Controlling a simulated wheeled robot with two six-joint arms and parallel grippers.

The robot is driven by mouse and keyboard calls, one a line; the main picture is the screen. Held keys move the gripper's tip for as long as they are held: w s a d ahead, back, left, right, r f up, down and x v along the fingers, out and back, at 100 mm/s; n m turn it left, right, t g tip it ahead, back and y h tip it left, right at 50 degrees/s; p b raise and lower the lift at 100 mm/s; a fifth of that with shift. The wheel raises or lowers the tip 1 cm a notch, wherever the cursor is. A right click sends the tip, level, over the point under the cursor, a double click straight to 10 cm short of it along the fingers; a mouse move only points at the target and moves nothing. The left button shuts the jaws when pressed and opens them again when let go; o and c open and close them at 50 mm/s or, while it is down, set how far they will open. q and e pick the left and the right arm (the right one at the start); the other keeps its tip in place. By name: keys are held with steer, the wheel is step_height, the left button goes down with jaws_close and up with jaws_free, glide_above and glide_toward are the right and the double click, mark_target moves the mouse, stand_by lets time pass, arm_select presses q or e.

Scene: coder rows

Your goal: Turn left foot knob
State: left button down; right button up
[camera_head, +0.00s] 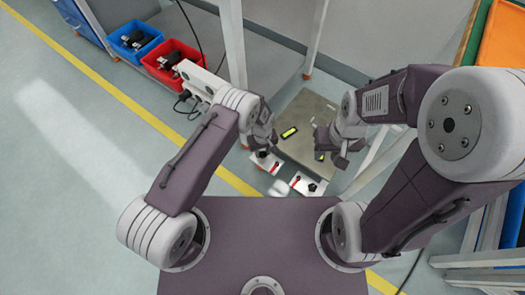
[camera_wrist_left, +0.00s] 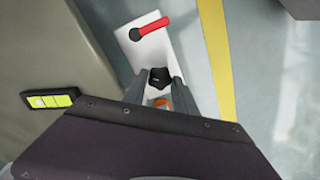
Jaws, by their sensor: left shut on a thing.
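The left foot knob (camera_wrist_left: 159,78) is black and sits on a white plate with a red lever (camera_wrist_left: 152,29). In the head view this left plate (camera_head: 270,165) lies just below my left gripper (camera_head: 263,150). In the left wrist view, my left gripper (camera_wrist_left: 160,92) has its two fingers on either side of the knob, shut on it. A second white plate (camera_head: 303,182) with its own black knob (camera_head: 312,187) and red lever lies to the right. My right gripper (camera_head: 341,160) hangs beyond it, apart from both plates; its jaw gap is unclear.
A grey-beige machine top (camera_head: 305,150) lies behind the plates, with a black and yellow-green device (camera_head: 289,132) on it. A red bin (camera_head: 173,62) and a blue bin (camera_head: 135,38) stand at upper left. A yellow floor line (camera_head: 110,88) crosses open floor on the left.

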arm_select(q)
steer(key=m+p, duration=0.1)
steer(key=m, duration=0.5)
steer(key=shift+m, duration=0.3)
steer(key=m, duration=1.2)
steer(key=shift+m+p, duration=0.3)
steer(key=shift+p, duration=0.1)
steer(key=m, duration=0.4)
steer(key=shift+a, duration=0.1)
steer(key=shift+m, duration=1.2)
steer(key=shift+s+f+m, duration=0.1)
steer(key=shift+m, duration=0.2)
steer(key=c, duration=1.3)
jaws_free()
